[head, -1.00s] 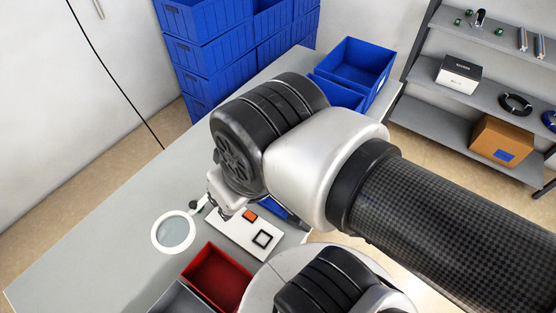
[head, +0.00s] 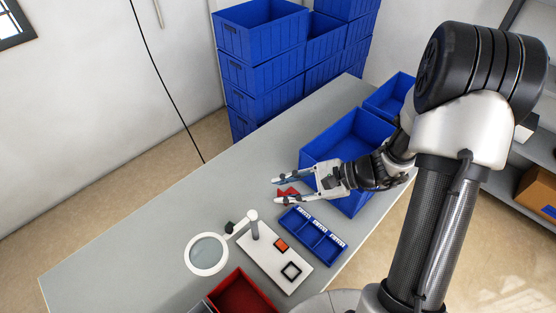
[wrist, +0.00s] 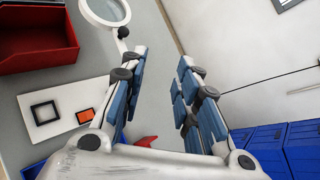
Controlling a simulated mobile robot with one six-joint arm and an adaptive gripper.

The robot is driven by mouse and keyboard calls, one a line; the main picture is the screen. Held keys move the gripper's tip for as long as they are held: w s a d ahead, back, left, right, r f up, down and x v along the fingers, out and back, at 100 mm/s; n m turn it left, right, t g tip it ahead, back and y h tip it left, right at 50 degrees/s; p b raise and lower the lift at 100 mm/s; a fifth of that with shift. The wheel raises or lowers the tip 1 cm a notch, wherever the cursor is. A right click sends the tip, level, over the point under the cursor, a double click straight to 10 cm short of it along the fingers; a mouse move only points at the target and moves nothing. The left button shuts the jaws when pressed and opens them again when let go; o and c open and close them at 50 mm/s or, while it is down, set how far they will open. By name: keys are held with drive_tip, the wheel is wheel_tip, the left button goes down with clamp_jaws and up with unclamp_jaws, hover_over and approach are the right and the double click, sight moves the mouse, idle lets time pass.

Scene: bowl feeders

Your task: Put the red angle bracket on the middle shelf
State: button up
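The red angle bracket (head: 287,192) shows in the head view on or just above the grey table, between my gripper's fingers in the picture. In the wrist view a red piece (wrist: 147,141) shows low, beside the left finger's base, partly hidden by my gripper. My gripper (head: 279,191) is open, its two fingers spread, and it also shows in the wrist view (wrist: 162,62). I see nothing held; the height gap to the bracket is unclear. The shelf unit (head: 541,145) is at the right edge, mostly cut off and behind my arm.
A blue bin (head: 345,150) stands behind my gripper. A divided blue tray (head: 312,236), a white board (head: 262,258), a ring magnifier (head: 207,255) and a red bin (head: 243,294) are nearer. Stacked blue crates (head: 262,70) stand behind the table. The table's left part is clear.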

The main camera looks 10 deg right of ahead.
drive_tip(key=w+d+f+m+t, duration=0.2)
drive_tip(key=d+f+m+t, duration=0.15)
drive_tip(key=f, duration=0.25)
drive_tip(key=w+d+f+m+t, duration=0.2)
drive_tip(key=d+f+m, duration=0.1)
drive_tip(key=f+m, duration=0.2)
drive_tip(key=m+t+h+p, duration=0.1)
drive_tip(key=m+t+h, duration=0.2)
drive_tip(key=m+h, duration=0.15)
approach(283, 193)
drive_tip(key=shift+g+y, duration=0.25)
drive_tip(key=b+x, duration=0.1)
drive_tip(key=x, duration=0.4)
drive_tip(key=shift+w+f+b, duration=0.1)
drive_tip(key=shift+b, duration=0.3)
drive_tip(key=shift+b+x, duration=0.65)
drive_tip(key=shift+x, duration=2)
drive_tip(key=shift+w+d, duration=0.15)
clamp_jaws()
